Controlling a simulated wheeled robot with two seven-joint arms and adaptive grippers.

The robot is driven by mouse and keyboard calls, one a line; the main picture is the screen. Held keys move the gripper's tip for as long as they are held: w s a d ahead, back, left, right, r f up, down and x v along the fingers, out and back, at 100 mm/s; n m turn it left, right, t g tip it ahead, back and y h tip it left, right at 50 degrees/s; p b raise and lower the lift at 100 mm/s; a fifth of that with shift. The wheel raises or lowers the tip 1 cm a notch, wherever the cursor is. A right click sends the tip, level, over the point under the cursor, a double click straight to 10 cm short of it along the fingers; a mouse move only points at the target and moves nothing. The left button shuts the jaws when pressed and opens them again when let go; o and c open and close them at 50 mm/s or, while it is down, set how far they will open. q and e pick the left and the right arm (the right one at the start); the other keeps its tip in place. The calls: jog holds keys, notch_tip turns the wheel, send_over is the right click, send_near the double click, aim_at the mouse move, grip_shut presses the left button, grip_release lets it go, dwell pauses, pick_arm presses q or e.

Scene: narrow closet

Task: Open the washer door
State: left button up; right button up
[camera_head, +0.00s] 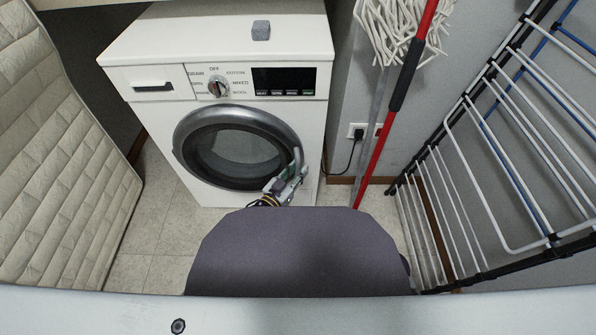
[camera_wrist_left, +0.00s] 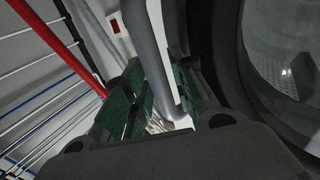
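The white washer (camera_head: 140,71) stands at the back of the closet. Its round door (camera_head: 238,145) has a grey rim and dark glass, and looks closed against the front. A grey curved door handle (camera_head: 298,158) is at the door's right side. My left gripper (camera_head: 288,182) is at the lower right of the door, at the handle. In the left wrist view its green finger pads (camera_wrist_left: 160,92) lie close on both sides of the grey handle bar (camera_wrist_left: 146,40) and look shut on it. The contact is partly hidden. My right gripper is not in view.
A grey block (camera_head: 261,30) lies on the washer top. A drying rack (camera_head: 500,140) fills the right side. A quilted cream panel (camera_head: 58,150) stands at the left. Floor tiles are free at lower left.

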pick_arm(q)
jog(key=shift+c, duration=0.4)
grip_shut()
jog(key=shift+s, duration=0.15)
